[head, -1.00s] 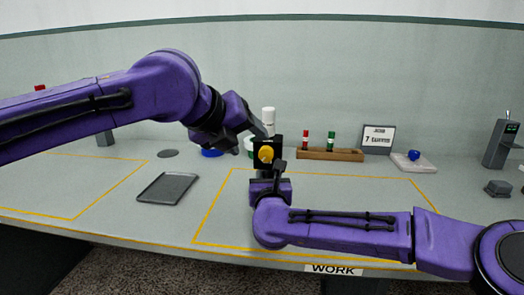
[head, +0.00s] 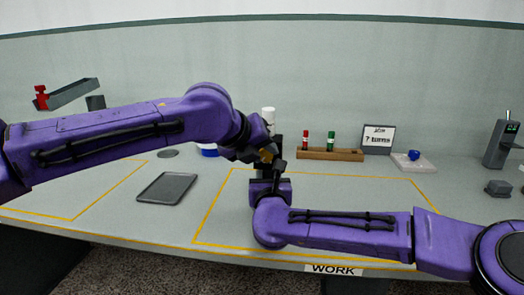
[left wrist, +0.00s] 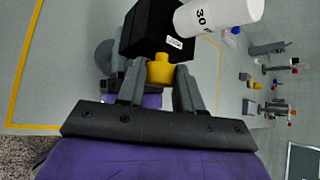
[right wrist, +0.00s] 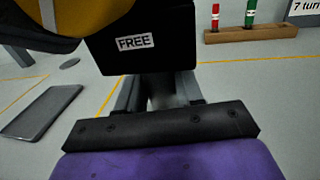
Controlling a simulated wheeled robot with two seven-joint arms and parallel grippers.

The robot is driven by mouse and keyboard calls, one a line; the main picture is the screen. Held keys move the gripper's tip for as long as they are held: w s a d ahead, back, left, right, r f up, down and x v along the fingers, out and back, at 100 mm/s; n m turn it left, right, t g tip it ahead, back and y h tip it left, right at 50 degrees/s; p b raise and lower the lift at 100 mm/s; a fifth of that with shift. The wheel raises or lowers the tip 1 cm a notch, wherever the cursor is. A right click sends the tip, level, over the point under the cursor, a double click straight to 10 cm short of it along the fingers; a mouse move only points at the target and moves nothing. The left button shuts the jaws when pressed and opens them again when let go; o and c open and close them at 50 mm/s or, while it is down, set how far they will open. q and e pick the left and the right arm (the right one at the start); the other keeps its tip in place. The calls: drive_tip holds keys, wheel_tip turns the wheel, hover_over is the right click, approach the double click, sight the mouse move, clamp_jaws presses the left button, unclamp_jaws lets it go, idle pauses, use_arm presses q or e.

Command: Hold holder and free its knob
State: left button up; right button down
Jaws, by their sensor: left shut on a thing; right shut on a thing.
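In the head view my left gripper (head: 268,153) partly covers the knob and block.
A dark tray (head: 167,188) lies to the left. A wooden rack (head: 330,154) with a red and a green spindle stands behind right, near a sign (head: 379,138). A blue item (head: 414,155) sits on a pale pad (head: 412,164). A grey device (head: 500,145) stands far right.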

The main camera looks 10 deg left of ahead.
use_arm(q)
drive_tip(key=h, duration=0.1)
drive_tip(key=n+h, duration=0.1)
drive_tip(key=n+t+h, duration=0.1)
drive_tip(key=shift+a+f+h, duration=0.2)
drive_tip(key=shift+f+h, duration=0.05)
drive_tip(key=shift+h, duration=0.05)
use_arm(e)
drive_tip(key=shift+f, duration=0.1)
use_arm(q)
drive_tip(key=o, duration=1)
drive_tip(key=shift+o, duration=0.2)
drive_tip(key=v, duration=1.2)
drive_tip(key=shift+r, duration=0.1)
use_arm(e)
drive_tip(key=c, duration=0.6)
unclamp_jaws()
drive_tip(key=shift+c, duration=0.2)
